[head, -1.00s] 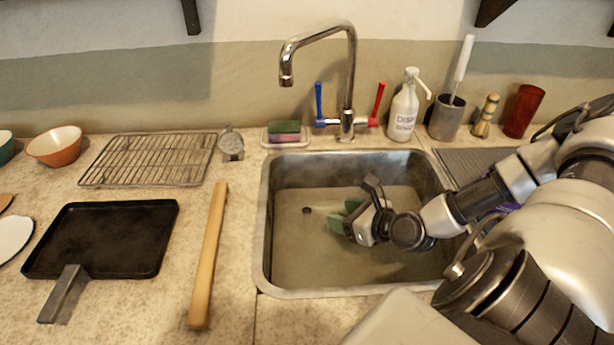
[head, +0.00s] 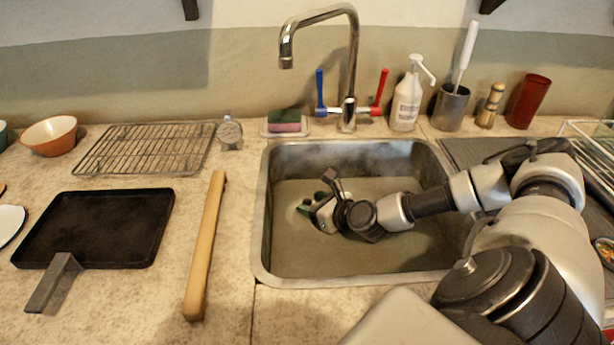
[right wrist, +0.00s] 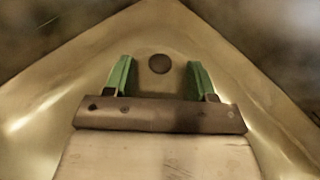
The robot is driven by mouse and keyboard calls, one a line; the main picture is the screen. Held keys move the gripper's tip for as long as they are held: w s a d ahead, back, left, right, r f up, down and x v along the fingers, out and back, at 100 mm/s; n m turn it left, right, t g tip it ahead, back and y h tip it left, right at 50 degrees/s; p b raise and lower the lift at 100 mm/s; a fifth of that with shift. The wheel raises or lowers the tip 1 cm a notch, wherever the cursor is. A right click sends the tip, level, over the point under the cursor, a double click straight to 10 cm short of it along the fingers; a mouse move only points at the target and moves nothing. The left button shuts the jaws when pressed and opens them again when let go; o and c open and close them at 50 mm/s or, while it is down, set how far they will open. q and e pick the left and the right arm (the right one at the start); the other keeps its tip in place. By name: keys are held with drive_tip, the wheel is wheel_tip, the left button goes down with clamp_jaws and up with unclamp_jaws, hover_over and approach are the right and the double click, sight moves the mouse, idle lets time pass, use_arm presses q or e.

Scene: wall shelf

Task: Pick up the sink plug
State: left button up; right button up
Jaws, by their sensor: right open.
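A small dark round disc, which looks like the sink plug (right wrist: 160,64), lies on the sink floor in the right wrist view. I cannot tell whether it sits in the drain or lies loose. In the head view my right gripper hides it. My right gripper (head: 311,204) is low inside the sink (head: 350,264), left of its middle. In the wrist view its two green fingers (right wrist: 160,78) are open, one on each side of the disc's line, with the disc just beyond their tips. Nothing is between the fingers. My left gripper is not in view.
The faucet (head: 350,75) with blue and red handles stands behind the sink. A sponge (head: 284,120), soap dispenser (head: 406,100), brush holder (head: 450,108) and red cup (head: 528,102) line the back.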

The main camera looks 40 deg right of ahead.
drive_tip(key=shift+w+f, duration=0.1)
drive_tip(key=shift+w, duration=0.2)
drive_tip(key=c, duration=1)
